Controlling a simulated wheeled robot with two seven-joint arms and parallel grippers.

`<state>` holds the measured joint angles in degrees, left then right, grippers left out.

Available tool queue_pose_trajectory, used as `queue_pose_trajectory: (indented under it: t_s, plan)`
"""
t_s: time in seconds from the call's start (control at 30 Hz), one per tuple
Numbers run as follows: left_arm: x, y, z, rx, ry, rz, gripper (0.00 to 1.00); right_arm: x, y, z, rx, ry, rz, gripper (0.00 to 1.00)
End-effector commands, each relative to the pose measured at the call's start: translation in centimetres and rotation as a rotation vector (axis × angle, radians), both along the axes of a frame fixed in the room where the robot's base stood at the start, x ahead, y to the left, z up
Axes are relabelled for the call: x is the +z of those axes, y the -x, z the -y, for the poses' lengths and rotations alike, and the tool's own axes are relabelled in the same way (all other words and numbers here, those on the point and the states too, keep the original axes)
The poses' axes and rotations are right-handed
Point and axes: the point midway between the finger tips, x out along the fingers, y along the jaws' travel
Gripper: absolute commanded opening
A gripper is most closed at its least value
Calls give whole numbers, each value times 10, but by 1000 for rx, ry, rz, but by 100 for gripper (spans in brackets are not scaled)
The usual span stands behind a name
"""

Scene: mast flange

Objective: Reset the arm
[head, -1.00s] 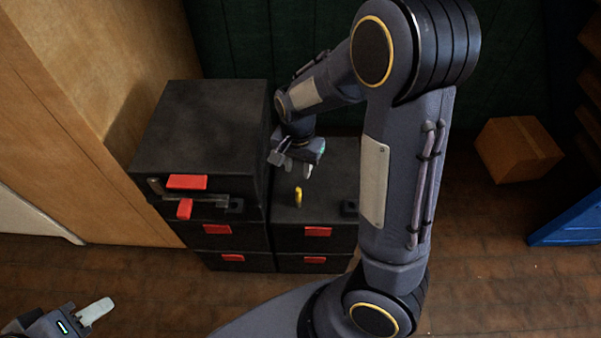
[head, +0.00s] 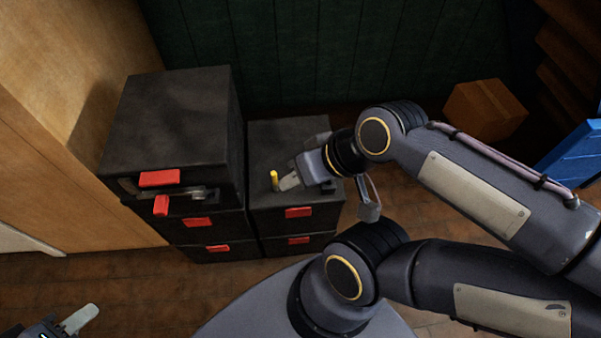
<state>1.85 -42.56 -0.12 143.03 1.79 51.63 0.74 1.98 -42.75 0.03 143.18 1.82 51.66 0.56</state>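My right arm comes in from the right, and its gripper (head: 287,182) is low over the top of the shorter black cabinet (head: 262,140). Its light grey fingertip points left, close beside a small yellow object (head: 274,181) standing on that top. I cannot tell whether they touch. The finger spacing is not clear from this angle. My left gripper (head: 78,320) is at the bottom left corner, with one pale finger showing and the rest cut off by the frame. It is far from the cabinets.
A taller black cabinet (head: 175,115) with red handles (head: 159,178) stands left of the shorter one, against a wooden panel (head: 80,110). A cardboard box (head: 486,108) and a blue object (head: 575,160) are at the right. The brown floor (head: 120,280) in front is mostly clear.

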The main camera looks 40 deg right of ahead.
Motion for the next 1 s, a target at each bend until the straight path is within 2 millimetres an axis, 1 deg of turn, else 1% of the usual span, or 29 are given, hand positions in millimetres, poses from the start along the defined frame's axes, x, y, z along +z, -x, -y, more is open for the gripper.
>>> queue_pose_trajectory:
  t_s: [0.17,0.27,0.37,0.47,0.6,0.7,0.8,1.0]
  plan:
    - [0,0,0,0,0,0,36,0,0,0,0,-1,-1,35]
    - [7,0,0,0,0,0,36,8,0,0,-1,-2,0,35]
    - [27,0,0,0,0,0,36,27,-1,0,-1,-2,0,35]
    - [57,0,0,0,0,0,36,57,-1,0,-2,-2,-1,35]
    - [104,0,0,0,0,0,36,104,-1,0,-2,-2,-1,35]
    - [127,0,0,0,0,1,36,127,-1,0,-2,-2,-1,35]
    - [133,0,0,0,0,0,36,133,-1,0,-2,-2,-1,35]
    - [127,0,0,0,0,-1,36,128,-1,0,-2,-2,-2,35]
